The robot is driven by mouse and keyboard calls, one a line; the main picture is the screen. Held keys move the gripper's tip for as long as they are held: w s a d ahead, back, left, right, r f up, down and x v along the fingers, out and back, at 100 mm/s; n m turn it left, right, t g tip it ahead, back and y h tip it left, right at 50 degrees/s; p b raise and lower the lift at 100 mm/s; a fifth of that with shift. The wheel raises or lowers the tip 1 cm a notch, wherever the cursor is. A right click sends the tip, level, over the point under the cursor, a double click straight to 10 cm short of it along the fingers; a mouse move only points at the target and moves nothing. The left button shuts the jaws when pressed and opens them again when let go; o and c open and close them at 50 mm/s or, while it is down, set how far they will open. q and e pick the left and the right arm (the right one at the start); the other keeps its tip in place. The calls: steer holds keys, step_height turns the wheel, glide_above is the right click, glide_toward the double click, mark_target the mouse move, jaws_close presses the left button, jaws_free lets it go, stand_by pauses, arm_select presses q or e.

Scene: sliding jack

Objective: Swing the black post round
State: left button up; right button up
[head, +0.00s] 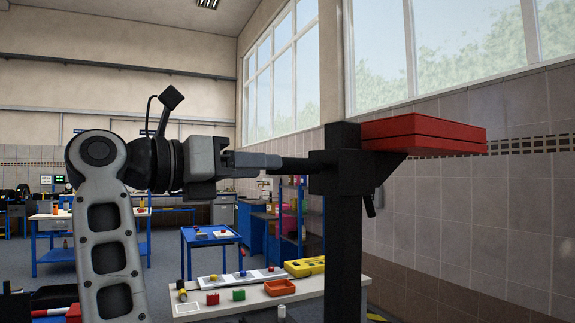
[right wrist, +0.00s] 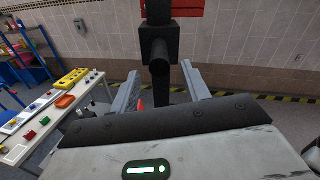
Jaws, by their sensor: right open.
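The black post (head: 343,245) stands upright right of centre in the head view. A black block (head: 335,172) sits round it, with a dark round bar (head: 296,164) sticking out to the left and a red slab (head: 425,132) on a bracket to the right. My right gripper (head: 272,161) comes in from the left, level with the bar. In the right wrist view the open fingers (right wrist: 162,70) lie either side of the bar's end (right wrist: 158,66); the post (right wrist: 158,12) shows behind. Contact cannot be told. My left gripper is not in view.
A low workbench (head: 305,290) with coloured blocks, a yellow tray (head: 304,266) and a red tray (head: 279,287) stands behind and below the arm. Blue tables (head: 211,236) are farther back. A tiled wall (head: 500,215) with windows lies behind the post on the right.

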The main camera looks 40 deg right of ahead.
mark_target(288, 168)
steer(key=d, duration=0.6)
steer(key=shift+s+d+p, duration=0.25)
steer(key=shift+s+p, duration=0.1)
steer(key=shift+s, duration=0.05)
